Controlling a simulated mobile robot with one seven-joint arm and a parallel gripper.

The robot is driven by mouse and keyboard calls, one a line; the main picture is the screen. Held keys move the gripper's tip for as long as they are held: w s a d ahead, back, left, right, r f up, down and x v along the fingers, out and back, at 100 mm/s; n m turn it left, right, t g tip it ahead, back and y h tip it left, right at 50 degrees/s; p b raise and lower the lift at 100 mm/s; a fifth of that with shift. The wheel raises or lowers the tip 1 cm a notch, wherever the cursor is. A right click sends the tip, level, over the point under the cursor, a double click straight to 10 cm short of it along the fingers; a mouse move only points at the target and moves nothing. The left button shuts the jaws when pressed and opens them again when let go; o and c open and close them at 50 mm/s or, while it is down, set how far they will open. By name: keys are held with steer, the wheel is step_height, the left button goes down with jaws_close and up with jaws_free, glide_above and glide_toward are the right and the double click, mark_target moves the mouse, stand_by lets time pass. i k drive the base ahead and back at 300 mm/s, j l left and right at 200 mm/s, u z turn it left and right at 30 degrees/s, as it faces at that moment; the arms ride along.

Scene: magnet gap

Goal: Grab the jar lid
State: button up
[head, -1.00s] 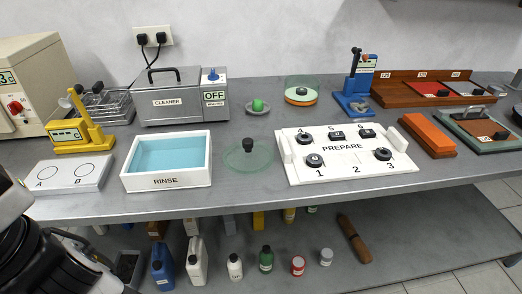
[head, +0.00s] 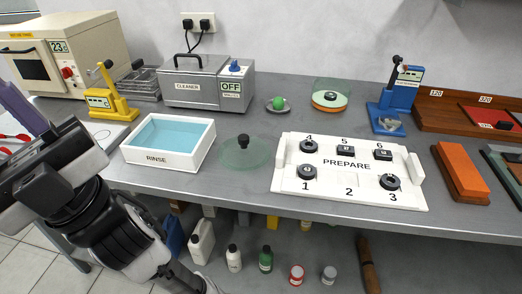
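The jar lid appears to be the clear, greenish glass disc (head: 262,153) with a black knob (head: 243,142) on top. It lies flat on the grey bench, knob up, between the RINSE basin and the PREPARE board. A round glass dish or jar (head: 318,90) with orange and green layers stands farther back. My arm (head: 90,205) fills the lower left, well to the left of the lid and apart from it. I cannot make out my gripper's fingertips in the head view. Nothing covers the lid.
The RINSE basin (head: 187,165) of blue liquid stands left of the lid. The white PREPARE board (head: 350,190) with several black pieces is to its right. A cleaner box (head: 188,88) and a small dish with a green ball (head: 278,103) are behind. The bench in front is clear.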

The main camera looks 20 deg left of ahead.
mark_target(244, 152)
steer(key=i+l+u, duration=0.1)
steer(key=l+u, duration=0.2)
steer(key=l, duration=1.5)
